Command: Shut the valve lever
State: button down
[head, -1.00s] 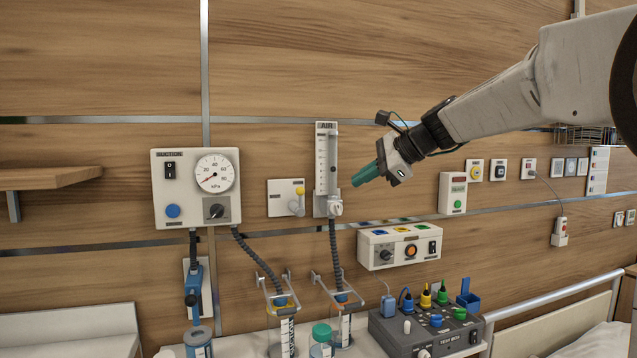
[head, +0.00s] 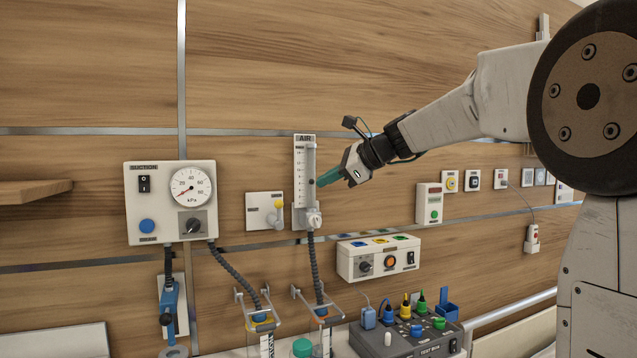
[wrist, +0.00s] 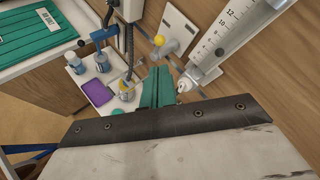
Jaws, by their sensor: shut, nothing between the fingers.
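The valve lever (head: 277,215) is a pale grey handle with a yellow ball on a white wall plate (head: 257,223), left of the AIR flowmeter. In the wrist view the lever (wrist: 165,46) and its yellow ball show just beyond my fingertips, in front of the plate (wrist: 184,27). My gripper (head: 319,183) has teal fingers, shut and empty. In the head view its tips are right of the lever and overlap the flowmeter's right edge. In the wrist view the gripper (wrist: 158,72) points toward the lever. I see no contact; the exact gap is unclear.
The AIR flowmeter (head: 298,170) with its white knob (head: 314,219) stands close beside my fingers. A suction panel (head: 140,215) is farther left. A white control box (head: 350,262) is on the wall below right. Bottles and a grey test box (head: 430,346) stand below.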

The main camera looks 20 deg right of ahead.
aim_at(282, 203)
jog(key=x, duration=1.1)
jog(key=shift+w+a, duration=0.15)
jog(key=shift+a, duration=0.1)
